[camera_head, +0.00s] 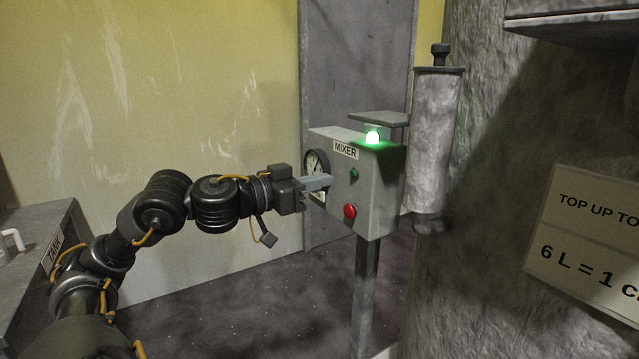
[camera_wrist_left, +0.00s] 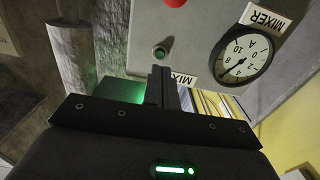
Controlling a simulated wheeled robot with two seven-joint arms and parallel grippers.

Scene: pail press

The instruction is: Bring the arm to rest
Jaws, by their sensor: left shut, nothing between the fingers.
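My left gripper (camera_head: 318,183) reaches in from the left and is shut and empty, its fingers in front of the mixer control box (camera_head: 381,205). In the left wrist view the shut fingers (camera_wrist_left: 163,85) point toward the box face, just by the green button (camera_wrist_left: 160,52); I cannot tell whether they touch it. The box carries a dial gauge (camera_head: 313,163), partly hidden by the gripper, a green button (camera_head: 354,174), a red button (camera_head: 350,211) and a lit green lamp (camera_head: 372,137) on top. My right gripper is not in view.
The box stands on a grey post (camera_head: 366,290). A grey cylinder (camera_head: 434,140) and a large column (camera_head: 500,220) with a sign (camera_head: 590,245) stand on the right. A tank (camera_head: 40,225) is at the left edge. Open floor (camera_head: 230,310) lies below the arm.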

